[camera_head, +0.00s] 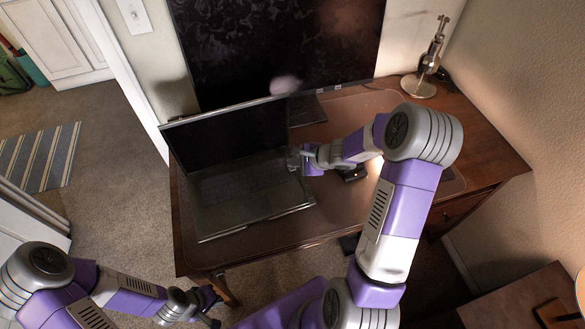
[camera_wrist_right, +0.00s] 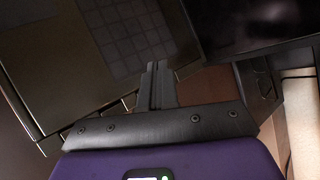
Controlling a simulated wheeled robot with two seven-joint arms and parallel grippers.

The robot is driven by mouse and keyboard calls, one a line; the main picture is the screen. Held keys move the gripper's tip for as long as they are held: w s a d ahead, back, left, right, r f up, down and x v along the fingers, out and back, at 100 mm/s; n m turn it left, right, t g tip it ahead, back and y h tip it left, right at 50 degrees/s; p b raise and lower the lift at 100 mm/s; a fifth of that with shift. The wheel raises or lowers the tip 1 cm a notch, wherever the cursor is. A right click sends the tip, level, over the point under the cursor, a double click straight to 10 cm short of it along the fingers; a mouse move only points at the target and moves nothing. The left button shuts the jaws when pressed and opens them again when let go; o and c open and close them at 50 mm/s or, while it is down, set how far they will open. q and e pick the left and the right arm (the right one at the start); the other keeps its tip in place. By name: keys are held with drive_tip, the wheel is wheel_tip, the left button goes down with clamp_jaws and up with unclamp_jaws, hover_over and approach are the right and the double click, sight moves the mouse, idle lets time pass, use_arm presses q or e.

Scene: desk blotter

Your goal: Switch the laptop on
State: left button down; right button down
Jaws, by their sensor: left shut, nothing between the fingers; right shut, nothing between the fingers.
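The laptop (camera_head: 243,208) stands open on the desk, turned slightly, with a dark screen (camera_head: 225,134) and its keyboard facing up. My right gripper (camera_head: 293,161) is shut and empty at the right edge of the keyboard half, close to the hinge. In the right wrist view the shut fingers (camera_wrist_right: 158,84) point at the laptop's side edge, with the keyboard (camera_wrist_right: 125,38) beyond them. I cannot tell whether the fingertips touch the laptop. No power button can be made out. My left gripper (camera_head: 213,308) is shut and empty, low in front of the desk and away from the laptop.
A large dark monitor (camera_head: 275,45) stands behind the laptop, and its base (camera_head: 306,110) is close to my right gripper. A metal microphone-like stand (camera_head: 428,70) is at the back right. The blotter (camera_head: 330,205) in front of my right forearm is clear.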

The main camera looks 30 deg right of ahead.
drive_tip(key=shift+f, duration=0.1)
idle(0.7)
drive_tip(key=shift+f+b, duration=0.35)
drive_tip(key=shift+b, duration=0.3)
drive_tip(key=shift+f+b, duration=0.35)
drive_tip(key=shift+b, duration=0.1)
idle(0.5)
drive_tip(key=shift+s+f+b, duration=0.25)
drive_tip(key=shift+f+b, duration=0.05)
drive_tip(key=shift+f, duration=0.1)
idle(0.6)
drive_tip(key=shift+r, duration=0.15)
drive_tip(key=shift+w+r+p, duration=0.15)
drive_tip(key=shift+r+p, duration=0.3)
drive_tip(key=shift+p, duration=0.05)
drive_tip(key=shift+r, duration=0.25)
drive_tip(key=shift+w+r, duration=0.1)
drive_tip(key=shift+r+p, duration=2.1)
drive_tip(key=shift+r, duration=0.4)
